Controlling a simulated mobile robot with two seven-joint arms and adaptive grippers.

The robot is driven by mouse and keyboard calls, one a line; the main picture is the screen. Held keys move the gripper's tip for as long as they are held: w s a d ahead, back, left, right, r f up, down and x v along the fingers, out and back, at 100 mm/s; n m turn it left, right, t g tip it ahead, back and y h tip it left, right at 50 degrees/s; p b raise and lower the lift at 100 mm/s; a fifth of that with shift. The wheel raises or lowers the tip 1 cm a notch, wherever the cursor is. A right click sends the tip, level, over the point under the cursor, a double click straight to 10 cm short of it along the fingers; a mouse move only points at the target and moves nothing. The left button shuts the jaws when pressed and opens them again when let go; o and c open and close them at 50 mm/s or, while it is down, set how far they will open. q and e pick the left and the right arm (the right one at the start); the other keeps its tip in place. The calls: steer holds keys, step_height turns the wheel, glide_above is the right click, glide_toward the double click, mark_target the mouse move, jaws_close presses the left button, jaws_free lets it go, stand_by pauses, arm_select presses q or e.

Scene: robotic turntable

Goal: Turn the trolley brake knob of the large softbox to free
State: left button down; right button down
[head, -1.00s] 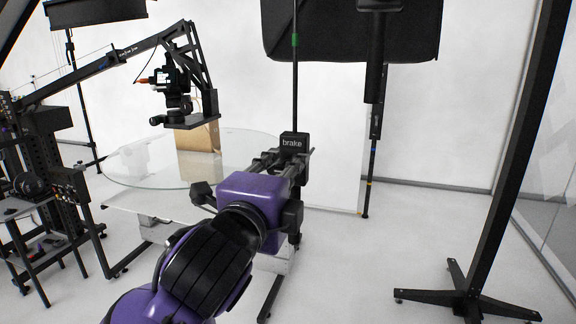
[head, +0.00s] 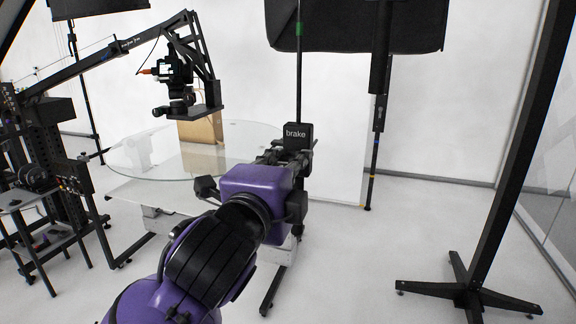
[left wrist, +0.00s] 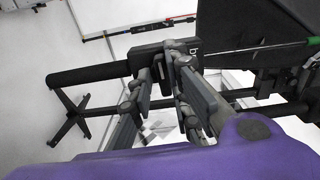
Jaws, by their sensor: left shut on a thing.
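The black brake housing with the white word "brake" (head: 298,134) sits on the stand in front of the large black softbox (head: 358,28). My left gripper (head: 278,153) reaches up to it from below, its purple body hiding much of the stand. In the left wrist view, the gripper's fingers (left wrist: 172,68) are closed together at the housing (left wrist: 146,60), around a small dark part, the brake knob (left wrist: 158,68), mostly hidden between them. Which way the knob is turned cannot be told. My right gripper is out of view.
A round glass turntable (head: 135,162) with a cardboard box (head: 200,128) stands behind at the left. A camera arm (head: 110,50) hangs over it. A black stand with crossed feet (head: 468,290) is at the right. Floor between it and my arm is clear.

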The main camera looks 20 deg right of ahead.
arm_select(q)
steer(key=n, duration=0.2)
steer(key=r+n, duration=0.1)
steer(key=n, duration=0.1)
steer(key=shift+s+r+n, duration=0.1)
steer(key=shift+r+n, duration=0.1)
steer(key=shift+n, duration=0.1)
steer(key=n, duration=0.4)
steer(key=shift+a+n, duration=0.1)
steer(key=shift+n, duration=0.2)
steer(key=n, duration=0.6)
steer(key=shift+f, duration=0.1)
steer(key=shift+f+n, duration=0.1)
steer(key=shift+n, duration=1)
steer(key=shift+f, duration=0.2)
steer(key=c, duration=1.8)
jaws_free()
steer(key=shift+f, duration=0.1)
steer(key=v, duration=0.7)
steer(key=shift+s, duration=0.1)
